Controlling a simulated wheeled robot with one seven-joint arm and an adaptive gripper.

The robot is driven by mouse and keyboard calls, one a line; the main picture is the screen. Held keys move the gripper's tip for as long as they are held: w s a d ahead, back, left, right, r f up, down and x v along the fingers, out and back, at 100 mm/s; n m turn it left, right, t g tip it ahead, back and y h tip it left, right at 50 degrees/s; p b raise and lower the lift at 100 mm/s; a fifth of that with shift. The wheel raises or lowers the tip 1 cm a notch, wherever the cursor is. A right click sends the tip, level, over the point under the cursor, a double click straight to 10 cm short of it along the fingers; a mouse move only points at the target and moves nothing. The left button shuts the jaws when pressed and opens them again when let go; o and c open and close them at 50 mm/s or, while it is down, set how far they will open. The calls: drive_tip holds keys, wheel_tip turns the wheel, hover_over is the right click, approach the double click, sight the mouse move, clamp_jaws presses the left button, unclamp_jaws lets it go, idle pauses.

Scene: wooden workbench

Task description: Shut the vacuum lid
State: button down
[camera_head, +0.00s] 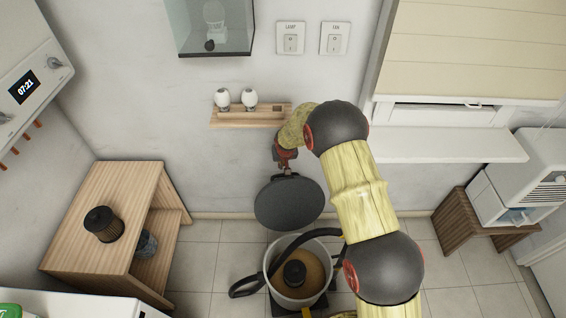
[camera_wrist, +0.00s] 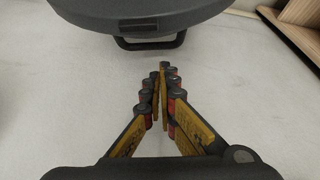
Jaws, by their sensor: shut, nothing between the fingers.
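The vacuum (camera_head: 281,298) stands on the tiled floor with its round canister open, and a dark filter shows inside. Its dark grey round lid (camera_head: 289,204) is raised, tilted up at the back of the canister. In the wrist view the lid (camera_wrist: 140,12) fills the upper part, with a black handle (camera_wrist: 149,43) at its edge. My gripper (camera_wrist: 162,68) is shut and empty, its fingertips a little below the handle in that view and apart from it. In the head view my gripper (camera_head: 287,170) is by the lid's upper edge, partly hidden by my arm.
A wooden cabinet (camera_head: 120,205) with a dark filter (camera_head: 104,223) on top stands at left. A black hose (camera_head: 247,287) loops beside the canister. A small wooden shelf (camera_head: 229,117) with two bulbs is on the wall. A wooden stool (camera_head: 462,226) is at right.

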drive_tip(key=shift+s+d+f+b, duration=0.25)
drive_tip(key=shift+s+f+b, duration=0.85)
drive_tip(key=shift+s, duration=0.15)
drive_tip(key=shift+s+r, duration=0.1)
